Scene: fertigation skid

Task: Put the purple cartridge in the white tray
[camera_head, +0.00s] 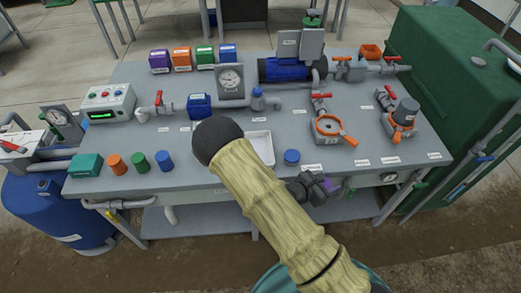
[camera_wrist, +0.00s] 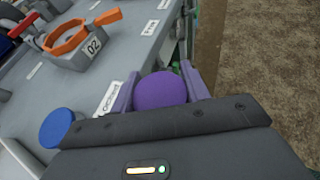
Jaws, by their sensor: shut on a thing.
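The purple cartridge (camera_wrist: 160,90) shows its round top between the two fingers of my gripper (camera_wrist: 164,86) in the wrist view. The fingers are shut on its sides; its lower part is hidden.
A blue cylinder (camera_head: 291,157) stands between the tray and my gripper; it also shows in the wrist view (camera_wrist: 60,128). An orange-clamped housing (camera_head: 328,127) is behind. Orange (camera_head: 115,164), green and blue cylinders stand at the front left. Pipes run below the bench edge.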

